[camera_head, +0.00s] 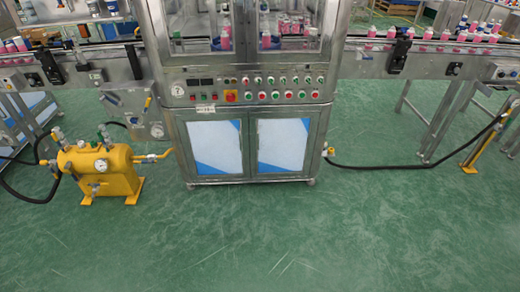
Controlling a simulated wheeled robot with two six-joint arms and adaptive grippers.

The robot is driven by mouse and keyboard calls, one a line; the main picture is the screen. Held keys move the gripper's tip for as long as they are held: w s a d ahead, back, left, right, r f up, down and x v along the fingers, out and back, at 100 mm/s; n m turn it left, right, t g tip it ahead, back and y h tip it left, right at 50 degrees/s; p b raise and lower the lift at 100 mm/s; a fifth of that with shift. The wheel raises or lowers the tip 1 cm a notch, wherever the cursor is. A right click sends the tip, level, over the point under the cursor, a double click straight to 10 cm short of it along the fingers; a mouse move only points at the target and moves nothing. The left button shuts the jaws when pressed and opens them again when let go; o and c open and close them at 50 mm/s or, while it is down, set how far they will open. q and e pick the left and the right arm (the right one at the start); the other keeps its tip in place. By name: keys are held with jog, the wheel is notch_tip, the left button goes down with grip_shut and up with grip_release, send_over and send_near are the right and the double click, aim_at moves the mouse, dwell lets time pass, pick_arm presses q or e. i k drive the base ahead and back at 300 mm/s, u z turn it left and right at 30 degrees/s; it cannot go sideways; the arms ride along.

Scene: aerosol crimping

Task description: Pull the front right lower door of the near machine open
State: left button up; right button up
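The near machine (249,103) stands at the top middle, a metal cabinet with a control panel above two lower doors. The front right lower door (283,146) is a white and blue panel in a metal frame. It looks closed, level with the front left lower door (216,148). A thin handle seems to lie near the seam between the doors, but it is too small to make out clearly. Neither of my grippers shows in this view.
A yellow tank (98,172) with gauges and hoses stands left of the machine. A black hose (400,165) runs along the floor from the machine's lower right to a yellow stand (482,148). The green floor (270,235) in front is clear.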

aim_at(282, 143)
jog(key=z, duration=0.6)
jog(key=i, duration=1)
jog(key=z, duration=0.5)
jog(key=i, duration=1.25)
jog(key=u, duration=1.1)
jog(key=i, duration=0.85)
jog(key=u, duration=0.7)
